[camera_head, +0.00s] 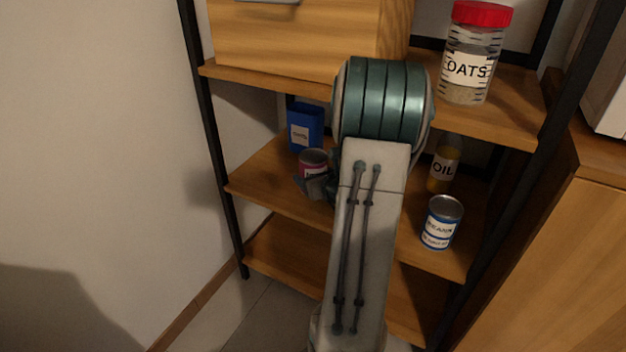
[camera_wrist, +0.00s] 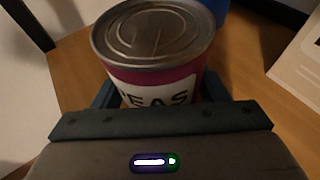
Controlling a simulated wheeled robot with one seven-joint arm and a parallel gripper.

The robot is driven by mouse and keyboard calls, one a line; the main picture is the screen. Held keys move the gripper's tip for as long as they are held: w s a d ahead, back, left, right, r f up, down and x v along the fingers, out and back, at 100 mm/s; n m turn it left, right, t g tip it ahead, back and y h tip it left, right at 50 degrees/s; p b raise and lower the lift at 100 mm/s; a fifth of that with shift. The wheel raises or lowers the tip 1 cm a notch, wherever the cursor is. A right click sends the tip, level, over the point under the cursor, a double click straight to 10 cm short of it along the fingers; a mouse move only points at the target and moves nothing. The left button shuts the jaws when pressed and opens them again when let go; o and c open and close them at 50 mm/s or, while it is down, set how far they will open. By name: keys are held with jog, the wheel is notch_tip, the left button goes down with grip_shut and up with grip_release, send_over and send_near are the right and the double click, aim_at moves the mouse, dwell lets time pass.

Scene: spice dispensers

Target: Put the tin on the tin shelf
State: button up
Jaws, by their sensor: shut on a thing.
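A tin with a pink-red band and a white label (camera_wrist: 150,75), reading something like "PEAS", fills the upper middle of the wrist view, upright with its lid up. In the head view the tin (camera_head: 313,160) is at the left part of the middle shelf (camera_head: 262,186). My gripper (camera_head: 318,186) is shut on the tin; it also shows in the wrist view (camera_wrist: 158,108). I cannot tell whether the tin's base touches the shelf. A blue and white tin (camera_head: 441,222) stands upright at the right front of the same shelf. My arm hides the shelf's middle.
A blue box (camera_head: 305,126) stands behind the held tin. An oil bottle (camera_head: 443,165) stands behind the blue and white tin. An oats jar (camera_head: 474,55) and a wooden box (camera_head: 300,35) are on the shelf above. Black posts (camera_head: 212,140) frame the sides.

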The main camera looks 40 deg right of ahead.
jog(key=shift+r, duration=0.1)
jog(key=o, duration=1.4)
